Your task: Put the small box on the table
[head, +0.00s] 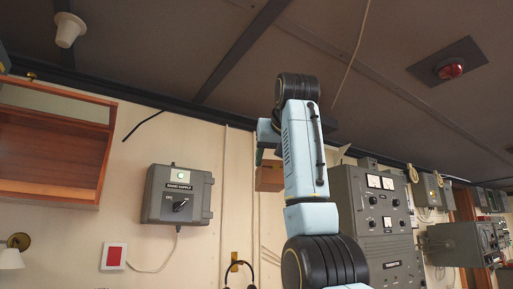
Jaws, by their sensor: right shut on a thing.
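My right arm rises through the middle of the head view. Its gripper (266,157) shows partly behind the arm's light blue link and points down. It is shut on a small brown box (269,178), held high in front of the wall. The arm link hides the box's right side and part of the gripper. No table is in view. My left gripper is not in view.
A grey radio supply box (178,195) hangs on the wall to the left. A wooden shelf (50,150) is at the far left. Grey equipment cabinets (380,215) stand at the right.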

